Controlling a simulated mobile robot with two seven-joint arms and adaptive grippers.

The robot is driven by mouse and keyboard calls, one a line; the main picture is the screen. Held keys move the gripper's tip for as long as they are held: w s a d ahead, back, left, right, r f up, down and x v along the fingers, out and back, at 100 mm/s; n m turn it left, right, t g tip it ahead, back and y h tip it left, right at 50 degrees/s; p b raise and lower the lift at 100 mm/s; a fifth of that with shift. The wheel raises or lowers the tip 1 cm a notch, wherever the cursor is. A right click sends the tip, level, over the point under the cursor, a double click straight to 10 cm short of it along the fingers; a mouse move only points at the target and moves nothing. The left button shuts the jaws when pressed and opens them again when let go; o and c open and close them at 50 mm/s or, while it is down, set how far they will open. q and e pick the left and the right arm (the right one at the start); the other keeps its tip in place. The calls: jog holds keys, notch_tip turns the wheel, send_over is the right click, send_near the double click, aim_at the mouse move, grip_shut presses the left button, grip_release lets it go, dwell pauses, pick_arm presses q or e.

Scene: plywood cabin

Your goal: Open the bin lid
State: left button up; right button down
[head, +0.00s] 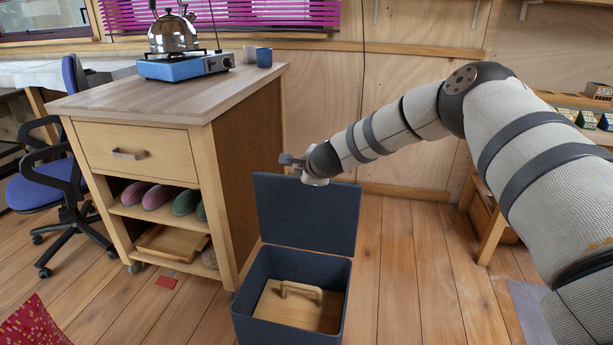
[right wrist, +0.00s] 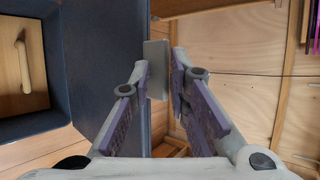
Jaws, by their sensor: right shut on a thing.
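The bin (head: 240,312) is a dark blue-grey box on the plank floor, right of the wooden cabinet. Its lid (head: 306,218) stands up, about upright, at the back of the box, so the bin is open. My right gripper (head: 306,174) is at the lid's top edge, partly hidden by my own wrist. My left gripper is not in view.
A wooden board with a handle (head: 300,312) lies inside the bin. The wooden cabinet (head: 243,170) stands close on the left, with a kettle (head: 173,32) on a blue stove (head: 185,66) on top. Floor right of the bin (head: 405,270) is clear.

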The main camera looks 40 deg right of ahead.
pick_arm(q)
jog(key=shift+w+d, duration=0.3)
pick_arm(e)
jog(key=shift+w+d, duration=0.35)
jog(key=shift+d, duration=0.05)
jog(key=c, duration=1.7)
grip_release()
jog(key=shift+f, duration=0.1)
jog(key=v, duration=1.2)
